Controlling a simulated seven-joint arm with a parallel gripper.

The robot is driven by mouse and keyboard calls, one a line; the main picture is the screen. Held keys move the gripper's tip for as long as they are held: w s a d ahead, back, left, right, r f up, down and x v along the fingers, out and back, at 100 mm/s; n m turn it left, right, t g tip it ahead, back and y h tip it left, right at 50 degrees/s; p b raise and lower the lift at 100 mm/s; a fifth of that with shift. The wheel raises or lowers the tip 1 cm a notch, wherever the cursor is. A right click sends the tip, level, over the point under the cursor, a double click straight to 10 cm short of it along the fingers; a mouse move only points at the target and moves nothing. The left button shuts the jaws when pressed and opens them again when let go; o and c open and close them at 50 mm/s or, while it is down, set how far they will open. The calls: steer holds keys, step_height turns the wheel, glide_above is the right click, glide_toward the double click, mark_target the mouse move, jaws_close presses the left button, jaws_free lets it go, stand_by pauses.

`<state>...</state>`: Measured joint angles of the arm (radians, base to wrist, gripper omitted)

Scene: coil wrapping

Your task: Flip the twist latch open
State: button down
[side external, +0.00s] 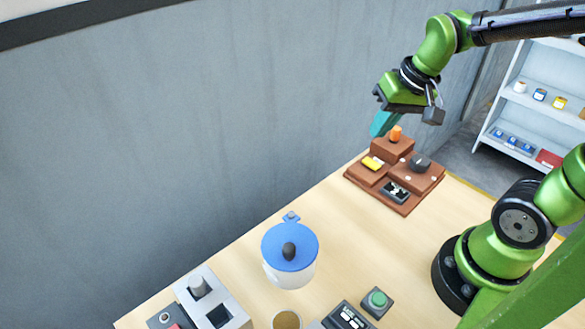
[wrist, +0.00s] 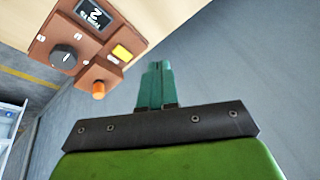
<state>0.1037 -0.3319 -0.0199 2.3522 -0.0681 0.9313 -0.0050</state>
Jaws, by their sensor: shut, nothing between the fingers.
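A brown stepped block (side external: 412,187) sits at the table's far end. It carries an orange upright piece (side external: 396,133), a yellow piece (side external: 373,163), a dark knob (side external: 420,162) and a small dark display (side external: 396,191). I cannot tell for sure which piece is the twist latch. In the wrist view the orange piece (wrist: 98,89), yellow piece (wrist: 121,52), dark knob (wrist: 63,57) and display (wrist: 95,14) show at upper left. My gripper (side external: 376,134) is shut and empty, its teal fingers just left of the orange piece in the side view. The wrist view shows the fingers (wrist: 157,66) together, apart from the block.
A white pot with a blue lid (side external: 289,247) stands mid-table. Grey devices (side external: 214,309), a green-button box (side external: 376,302) and a round tan-topped item (side external: 287,320) are near the front. A grey wall (side external: 200,120) runs behind the table. Shelves (side external: 535,100) stand at right.

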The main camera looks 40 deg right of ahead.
steer(key=s+a+r+n+t+y, duration=0.1)
steer(key=s+a+r+t, duration=0.2)
steer(key=s+a+r, duration=0.1)
steer(key=shift+v, duration=0.75)
steer(key=shift+w+a, duration=0.1)
steer(key=shift+a, duration=0.05)
